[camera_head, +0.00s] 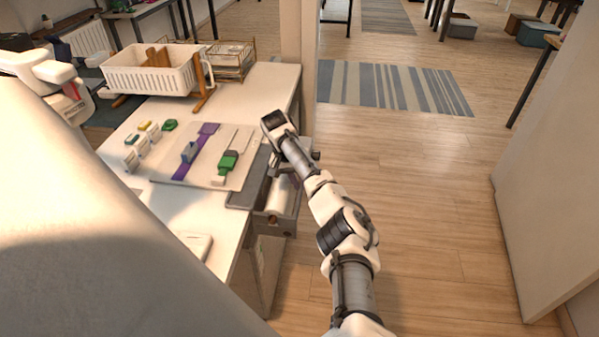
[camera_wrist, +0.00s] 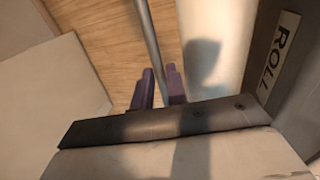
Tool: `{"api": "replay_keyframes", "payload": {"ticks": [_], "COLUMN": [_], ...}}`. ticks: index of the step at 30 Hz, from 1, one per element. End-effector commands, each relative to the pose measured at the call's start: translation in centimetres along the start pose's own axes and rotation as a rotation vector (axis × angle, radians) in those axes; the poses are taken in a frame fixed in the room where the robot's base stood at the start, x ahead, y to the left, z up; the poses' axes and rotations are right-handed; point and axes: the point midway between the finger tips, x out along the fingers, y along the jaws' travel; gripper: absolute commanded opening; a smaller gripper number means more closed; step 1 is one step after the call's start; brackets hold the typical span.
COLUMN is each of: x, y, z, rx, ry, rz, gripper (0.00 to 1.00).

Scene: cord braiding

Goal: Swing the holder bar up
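The holder bar (camera_wrist: 149,35) is a thin grey rod in the wrist view, running down from the top edge toward my gripper. My purple gripper fingers (camera_wrist: 160,86) lie on either side of it, close to it; whether they press on it is unclear. A pale roll (camera_wrist: 214,45) lies just right of the bar, beside a grey side panel labelled ROLL (camera_wrist: 281,49). In the head view, the pale roll (camera_head: 283,196) sits in a grey holder at the table's right edge. My arm reaches over there, and my fingertips and the bar cannot be made out.
On the white table (camera_head: 128,177), a pale board (camera_head: 216,182) carries a purple strip and green blocks left of the holder. A white basket (camera_head: 150,75) stands at the back. Open wood floor lies right of the table; a pale panel (camera_head: 545,170) stands far right.

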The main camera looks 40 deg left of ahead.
Motion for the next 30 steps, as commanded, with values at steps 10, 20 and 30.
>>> {"api": "replay_keyframes", "payload": {"ticks": [10,20,30], "x": [0.0,0.2,1.4], "y": [-0.1,0.1,1.9], "z": [0.0,0.0,-0.1], "rx": [-0.001,-0.002,0.003], "ry": [0.000,-0.001,0.002], "rz": [-0.001,-0.028,-0.260], "gripper": [0.33,0.33,0.33]}}
